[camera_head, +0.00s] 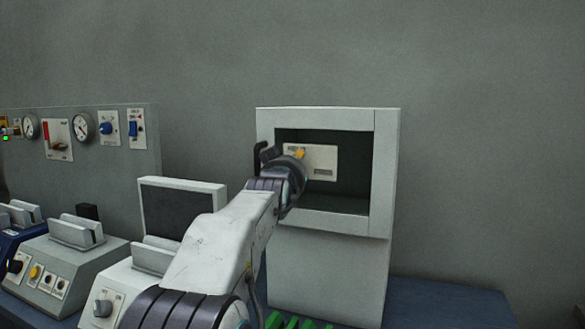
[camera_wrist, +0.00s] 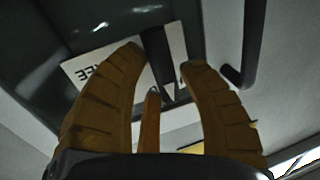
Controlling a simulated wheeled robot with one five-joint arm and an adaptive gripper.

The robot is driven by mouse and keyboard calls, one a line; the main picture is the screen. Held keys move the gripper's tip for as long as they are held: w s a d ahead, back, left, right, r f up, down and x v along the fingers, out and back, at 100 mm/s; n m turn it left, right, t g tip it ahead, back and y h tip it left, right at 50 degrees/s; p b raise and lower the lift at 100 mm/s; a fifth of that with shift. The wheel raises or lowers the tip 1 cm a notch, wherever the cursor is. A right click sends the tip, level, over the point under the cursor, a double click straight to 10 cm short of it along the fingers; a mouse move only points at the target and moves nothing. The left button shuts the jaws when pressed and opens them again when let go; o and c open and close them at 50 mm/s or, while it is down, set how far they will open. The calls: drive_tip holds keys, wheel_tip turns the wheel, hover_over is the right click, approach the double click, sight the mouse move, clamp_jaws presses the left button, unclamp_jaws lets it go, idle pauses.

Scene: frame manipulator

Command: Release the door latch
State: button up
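A white cabinet (camera_head: 330,255) has a dark recessed front with a pale label plate (camera_head: 322,160) in it. In the wrist view the plate (camera_wrist: 90,70) shows lettering upside down, which seems to read "FREE". My gripper (camera_wrist: 163,60) is at the plate, its two yellow-brown fingers apart. A dark upright bar (camera_wrist: 157,45), perhaps the latch, lies between the fingertips, with no clear contact. A narrow orange piece (camera_wrist: 150,122) also shows between the fingers; I cannot tell whether it belongs to the latch. In the head view my gripper (camera_head: 300,153) is mostly hidden behind my wrist.
A black handle (camera_wrist: 240,60) stands right of the fingers in the wrist view. It appears at the cabinet's left edge (camera_head: 258,157) in the head view. Instrument boxes (camera_head: 75,265) and a gauge panel (camera_head: 80,135) stand left. The blue bench (camera_head: 445,300) is clear at right.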

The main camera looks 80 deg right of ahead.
clamp_jaws()
drive_tip(key=m+b, duration=0.4)
drive_tip(key=b, duration=0.1)
drive_tip(key=shift+s+f+m+h, duration=0.15)
drive_tip(key=shift+s+m+h, duration=0.15)
drive_tip(key=shift+h, duration=0.1)
drive_tip(key=shift+o, duration=2.1)
unclamp_jaws()
drive_tip(key=shift+a, duration=0.2)
